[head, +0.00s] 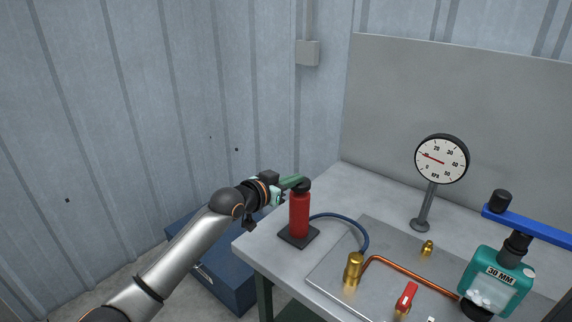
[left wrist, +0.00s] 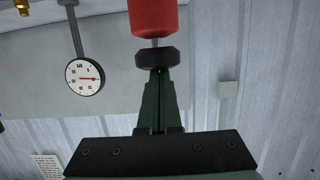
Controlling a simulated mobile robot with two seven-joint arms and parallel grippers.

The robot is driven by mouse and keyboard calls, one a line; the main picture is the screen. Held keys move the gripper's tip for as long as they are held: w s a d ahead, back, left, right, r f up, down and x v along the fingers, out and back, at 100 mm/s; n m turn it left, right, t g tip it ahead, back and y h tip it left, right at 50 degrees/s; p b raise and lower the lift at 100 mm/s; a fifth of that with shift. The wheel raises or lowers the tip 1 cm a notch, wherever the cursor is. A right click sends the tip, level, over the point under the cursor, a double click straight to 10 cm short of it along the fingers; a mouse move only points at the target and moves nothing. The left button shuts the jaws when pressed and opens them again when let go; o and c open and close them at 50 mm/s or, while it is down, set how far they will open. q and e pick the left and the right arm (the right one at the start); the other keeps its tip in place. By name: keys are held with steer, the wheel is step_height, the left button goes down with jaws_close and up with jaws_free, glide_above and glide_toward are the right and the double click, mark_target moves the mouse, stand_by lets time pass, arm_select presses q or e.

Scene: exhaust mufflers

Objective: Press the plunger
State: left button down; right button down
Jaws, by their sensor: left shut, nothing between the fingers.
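The red pump cylinder (head: 299,215) stands upright on a dark square base at the bench's left corner. Its black plunger knob (head: 304,184) sits at the top. In the left wrist view, which looks upside down, a short thin metal rod shows between the red body (left wrist: 153,15) and the knob (left wrist: 155,57). My left gripper (head: 298,181) has its green fingers shut and empty, with the tips at the knob. The fingertips (left wrist: 157,72) meet the knob's outer face in the wrist view; I cannot tell whether they press on it. My right gripper is out of view.
A blue hose (head: 345,219) runs from the pump to brass fittings (head: 354,268) on a metal plate. A round gauge (head: 442,159) stands behind. A teal block marked 30 MM (head: 498,280), a blue bar (head: 530,224) and a red valve handle (head: 407,296) are at right.

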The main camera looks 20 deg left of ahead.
arm_select(q)
step_height(320, 180, up, 5)
steer(key=p, duration=0.4)
steer(key=shift+f, duration=0.1)
steer(key=b+v, duration=0.1)
steer(key=v, duration=0.8)
steer(key=shift+s+a+f+b, duration=0.15)
steer(key=shift+s+f+b, duration=0.15)
steer(key=shift+s, duration=0.15)
step_height(320, 180, up, 5)
steer(key=shift+r+b, duration=0.25)
steer(key=shift+b, duration=0.25)
steer(key=shift+w, duration=0.1)
